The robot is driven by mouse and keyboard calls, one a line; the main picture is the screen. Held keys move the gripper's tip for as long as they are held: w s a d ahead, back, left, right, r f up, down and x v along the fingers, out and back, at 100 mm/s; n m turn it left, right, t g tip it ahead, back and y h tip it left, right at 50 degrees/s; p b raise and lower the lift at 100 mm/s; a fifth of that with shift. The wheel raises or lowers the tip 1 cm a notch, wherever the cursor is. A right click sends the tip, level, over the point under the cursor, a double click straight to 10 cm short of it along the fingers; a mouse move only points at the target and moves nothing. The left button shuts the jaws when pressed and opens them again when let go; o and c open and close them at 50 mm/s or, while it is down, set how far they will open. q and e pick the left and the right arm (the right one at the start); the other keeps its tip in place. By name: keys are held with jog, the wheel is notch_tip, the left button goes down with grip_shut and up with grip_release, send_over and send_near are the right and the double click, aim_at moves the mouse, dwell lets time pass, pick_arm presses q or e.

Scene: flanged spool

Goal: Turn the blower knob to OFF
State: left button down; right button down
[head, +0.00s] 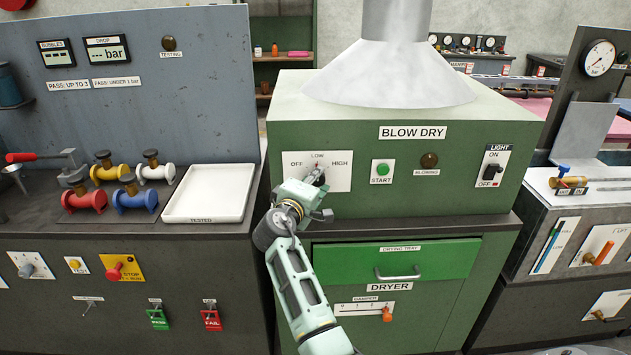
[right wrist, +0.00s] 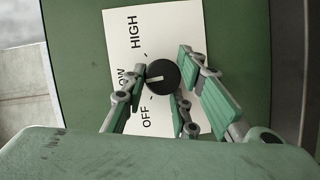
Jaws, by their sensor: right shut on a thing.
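The blower knob (right wrist: 162,77) is a round black knob with a white pointer line on a white plate. In the right wrist view its pointer faces the LOW mark, between OFF and HIGH. My right gripper (right wrist: 164,88) has its green-padded fingers around the knob and is shut on it. In the head view the right gripper (head: 315,182) is at the white plate (head: 342,172) on the green BLOW DRY cabinet and covers part of the knob. My left gripper is not in view.
Right of the plate are a green START button (head: 382,170), a BLOWING lamp (head: 429,161) and a LIGHT switch (head: 492,172). Below is the green drying-tray drawer (head: 440,257) with a handle. A white TESTED tray (head: 208,216) and several colored spools stand on the left bench.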

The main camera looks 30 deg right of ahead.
jog(key=shift+f+n+t+h+b, duration=0.1)
jog(key=shift+n+t+h+b, duration=0.45)
jog(key=shift+n, duration=1.45)
jog(key=shift+r+n+t+h+b, duration=0.15)
jog(key=shift+n+t+b, duration=0.7)
jog(key=shift+n, duration=1.15)
jog(key=shift+f+n+t+h+b, duration=0.15)
jog(key=shift+n+t+h+b, duration=0.4)
jog(key=shift+n, duration=1.45)
jog(key=shift+y, duration=0.25)
jog(key=c, duration=1.5)
grip_release()
jog(key=shift+w+a, duration=0.15)
jog(key=shift+f, duration=0.15)
